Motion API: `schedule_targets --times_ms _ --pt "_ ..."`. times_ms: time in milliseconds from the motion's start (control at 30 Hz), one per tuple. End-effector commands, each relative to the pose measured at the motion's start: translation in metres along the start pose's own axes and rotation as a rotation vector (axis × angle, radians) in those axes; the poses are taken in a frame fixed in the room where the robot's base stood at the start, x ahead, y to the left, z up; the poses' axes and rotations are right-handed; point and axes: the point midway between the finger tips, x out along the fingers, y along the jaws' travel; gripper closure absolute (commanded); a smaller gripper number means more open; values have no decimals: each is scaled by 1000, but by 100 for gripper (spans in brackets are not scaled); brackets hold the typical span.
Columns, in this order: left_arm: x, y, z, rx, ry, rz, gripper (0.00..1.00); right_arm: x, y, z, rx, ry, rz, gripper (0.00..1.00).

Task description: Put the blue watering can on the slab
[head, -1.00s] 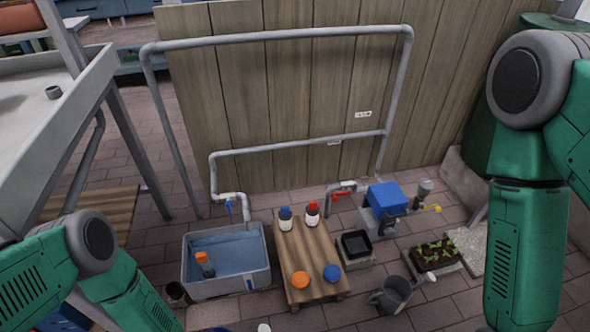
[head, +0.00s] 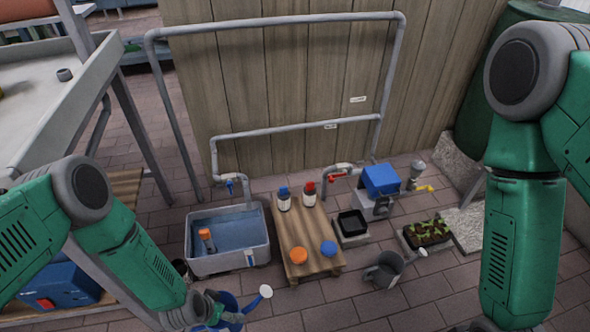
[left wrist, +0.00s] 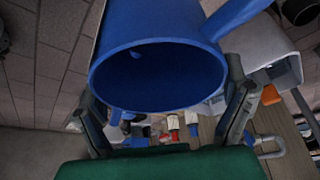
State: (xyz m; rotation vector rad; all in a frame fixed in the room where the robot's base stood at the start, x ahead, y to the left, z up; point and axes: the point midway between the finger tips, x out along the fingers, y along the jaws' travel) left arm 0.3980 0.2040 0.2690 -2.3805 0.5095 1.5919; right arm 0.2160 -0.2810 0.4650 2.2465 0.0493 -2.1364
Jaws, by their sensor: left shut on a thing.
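The blue watering can (head: 232,311) with its white spout head (head: 266,291) is at the bottom of the head view, partly cut off by the lower edge. My left gripper (head: 207,312) is shut on it. In the left wrist view the can's round blue body (left wrist: 165,50) fills the upper middle, between the fingers of my left gripper (left wrist: 165,108). A bare, speckled light slab (head: 466,228) lies on the paving at the right, beside the seedling planter. The can is well to the left of the slab. My right arm hangs at the right; its gripper is out of view.
A grey water tub (head: 226,262) and a low wooden pallet (head: 308,257) with bottles and caps lie ahead. A grey watering can (head: 388,270), a black tray (head: 352,223), a blue pump (head: 381,180) and a planter (head: 427,233) stand rightward. Front paving is clear.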

Motion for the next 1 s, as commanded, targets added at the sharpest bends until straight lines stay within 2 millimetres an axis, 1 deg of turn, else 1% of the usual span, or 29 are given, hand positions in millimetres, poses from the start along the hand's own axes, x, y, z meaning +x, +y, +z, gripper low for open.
schedule_targets --times_ms 33,167,267,300,367,400,467,500,567,700,800,900,1000 --pt "-8 -3 -15 -4 5 -3 55 0 0 0 0 0 0 60" --pt "-33 -11 -51 -27 8 -14 55 0 0 0 0 0 0 60" --pt "-63 -19 -86 -53 9 -25 55 0 0 0 0 0 0 60" --pt "-77 -22 -99 -65 9 -31 55 0 0 0 0 0 0 60" --pt "-98 -27 -116 -85 8 -39 55 0 0 0 0 0 0 60" --pt "-112 -30 -128 -99 8 -45 55 0 0 0 0 0 0 60" --pt "-135 -34 -143 -122 7 -54 55 0 0 0 0 0 0 60" --pt "-150 -37 -152 -137 7 -60 55 0 0 0 0 0 0 60" --pt "-173 -40 -165 -160 7 -70 56 0 0 0 0 0 0 60" --pt "-228 -48 -188 -221 6 -96 56 0 0 0 0 0 0 60" --pt "-262 -52 -198 -264 5 -114 56 0 0 0 0 0 0 60" --pt "-289 -54 -205 -301 4 -129 56 0 0 0 0 0 0 60" --pt "-312 -56 -209 -335 4 -142 56 0 0 0 0 0 0 60"
